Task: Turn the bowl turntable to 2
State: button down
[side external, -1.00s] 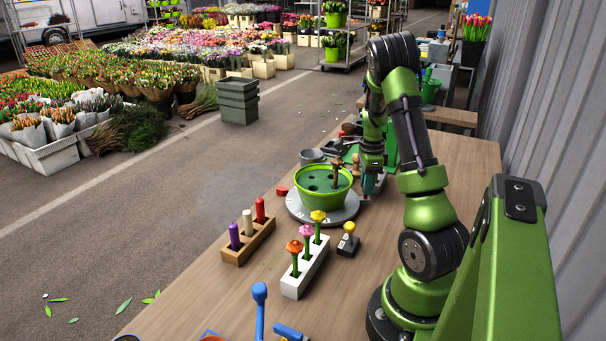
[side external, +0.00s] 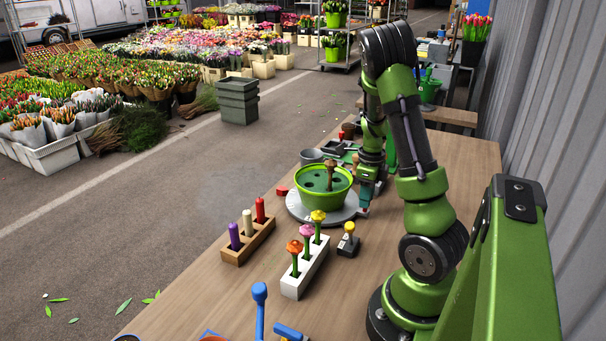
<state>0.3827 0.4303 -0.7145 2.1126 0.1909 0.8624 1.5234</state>
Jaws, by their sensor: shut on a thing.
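The green bowl (side external: 323,198) stands on the grey round turntable (side external: 302,215) near the middle of the table. Its dark green top has holes, and a brown peg (side external: 331,172) stands upright in it. Marks on the turntable's rim are too small to read. My gripper (side external: 364,201) points down at the turntable's right edge, beside the bowl. It is shut on a small part at the rim, seemingly the turntable's handle (side external: 363,211), which is mostly hidden by the fingers.
A white block (side external: 296,284) with three flowers and a wooden block (side external: 240,250) with three coloured pegs stand in front. A yellow-topped stamp-like piece (side external: 348,241) stands close to the turntable. A grey cup (side external: 311,156) and trays sit behind the bowl.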

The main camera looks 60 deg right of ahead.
jog(key=shift+w+a+r+m, duration=0.1)
jog(key=shift+w+a+m, duration=0.05)
jog(key=shift+a+m, duration=1.1)
jog(key=shift+w+a+m, duration=0.2)
jog(key=shift+a+m, duration=0.4)
jog(key=shift+a, duration=0.1)
jog(key=shift+w+a+m, duration=0.2)
jog(key=shift+a+m, duration=0.35)
jog(key=shift+a, duration=0.1)
jog(key=shift+w+a+m, duration=0.35)
jog(key=shift+a+m, duration=0.2)
jog(key=shift+w+a+m, duration=0.3)
jog(key=shift+a+m, duration=0.25)
jog(key=shift+w+a+m, duration=0.65)
jog(key=shift+a+m, duration=0.15)
jog(key=shift+m, duration=0.2)
jog(key=c, duration=0.9)
grip_release()
jog(key=shift+a, duration=0.1)
jog(key=shift+c, duration=0.2)
